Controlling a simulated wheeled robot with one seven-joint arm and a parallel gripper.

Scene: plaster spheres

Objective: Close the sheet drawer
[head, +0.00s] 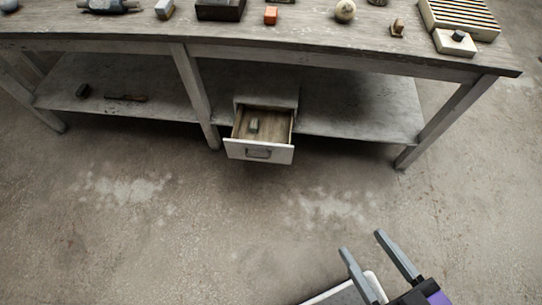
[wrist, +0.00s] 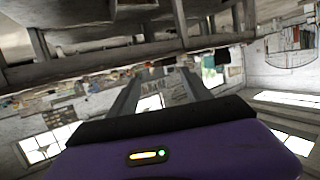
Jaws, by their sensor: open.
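The sheet drawer (head: 259,151) sticks out from a small grey cabinet (head: 270,95) on the lower shelf of the workbench. It is pulled open, with a pale front and a handle (head: 258,154). My gripper (head: 361,243) is at the lower right of the head view, open and empty, well apart from the drawer and nearer to me. In the wrist view my gripper's fingers (wrist: 157,92) show with nothing between them. I cannot make out the drawer in the wrist view.
Bench legs (head: 445,122) stand left and right of the drawer. The floor (head: 200,220) in front is clear.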

